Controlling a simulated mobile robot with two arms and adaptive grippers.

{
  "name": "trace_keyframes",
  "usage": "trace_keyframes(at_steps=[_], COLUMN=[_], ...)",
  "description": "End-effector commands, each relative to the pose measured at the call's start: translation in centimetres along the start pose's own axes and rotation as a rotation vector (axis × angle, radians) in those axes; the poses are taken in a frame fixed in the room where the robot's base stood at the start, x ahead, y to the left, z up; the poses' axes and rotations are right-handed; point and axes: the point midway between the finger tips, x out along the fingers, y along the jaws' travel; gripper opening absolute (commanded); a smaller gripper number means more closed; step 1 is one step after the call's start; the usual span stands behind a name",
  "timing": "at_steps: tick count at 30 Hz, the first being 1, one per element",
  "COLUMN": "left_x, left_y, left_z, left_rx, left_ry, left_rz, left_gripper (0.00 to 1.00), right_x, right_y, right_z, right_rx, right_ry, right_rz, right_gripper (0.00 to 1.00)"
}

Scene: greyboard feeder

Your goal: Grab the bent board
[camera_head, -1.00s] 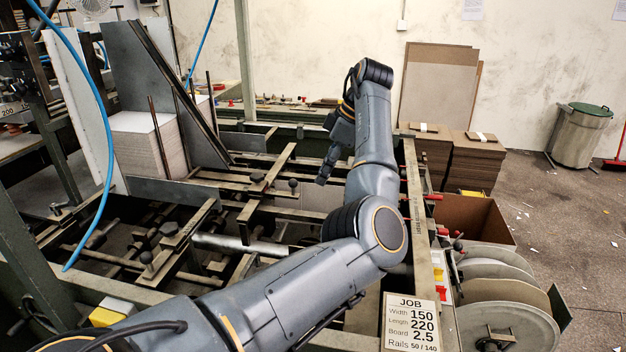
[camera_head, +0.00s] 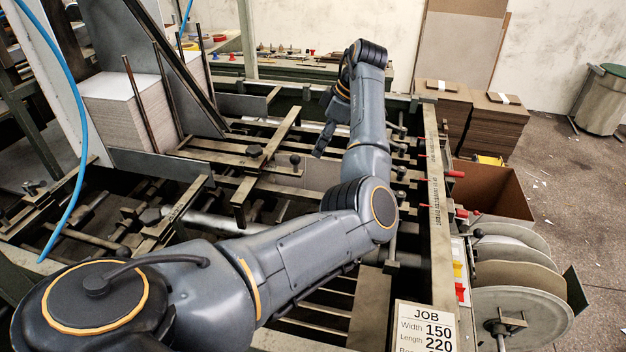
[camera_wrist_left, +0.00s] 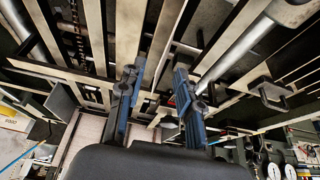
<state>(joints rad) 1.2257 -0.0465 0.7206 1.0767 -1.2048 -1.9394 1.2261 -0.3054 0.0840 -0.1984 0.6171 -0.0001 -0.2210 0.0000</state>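My left arm reaches across the feeder frame (camera_head: 437,215). Its gripper (camera_head: 323,140) hangs at the far side of the rails, seen from the side. In the left wrist view the two blue-padded fingers (camera_wrist_left: 157,80) are apart with nothing between them, above metal bars and gaps. A flat grey-brown panel (camera_head: 318,174) shows low among the rails, partly behind my arm. I cannot tell whether it is the bent board. A pale flat surface (camera_wrist_left: 88,132) shows below the fingers in the wrist view. My right gripper is not in view.
A stack of boards (camera_head: 125,108) stands at the left, between upright rods. Cross rails with knobs (camera_head: 255,151) fill the feeder. Brown board stacks (camera_head: 490,125), an open brown box (camera_head: 497,190) and large discs (camera_head: 515,310) lie along the right. A job card (camera_head: 425,328) is at the front.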

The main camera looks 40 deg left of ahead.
Motion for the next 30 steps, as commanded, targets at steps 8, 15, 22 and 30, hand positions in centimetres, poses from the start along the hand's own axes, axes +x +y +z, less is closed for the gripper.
trace_keyframes(at_steps=[8, 15, 22, 30], left_x=[2.8, 5.4, 5.6, 5.5], left_y=[-0.4, -0.4, -0.3, -0.3], left_z=[0.0, 0.1, 0.1, 0.1], left_rx=[0.001, -0.001, -0.001, -0.001], left_ry=[0.001, 0.000, 0.000, 0.000], left_rz=[-0.004, 0.000, 0.001, 0.001], left_gripper=[0.34, 0.34, 0.34, 0.00], right_x=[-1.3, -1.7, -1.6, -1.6], right_y=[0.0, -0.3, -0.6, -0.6], right_z=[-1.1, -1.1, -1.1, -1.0], right_rx=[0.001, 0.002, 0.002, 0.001], right_ry=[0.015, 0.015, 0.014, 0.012], right_rz=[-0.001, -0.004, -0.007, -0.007], right_gripper=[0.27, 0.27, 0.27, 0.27])
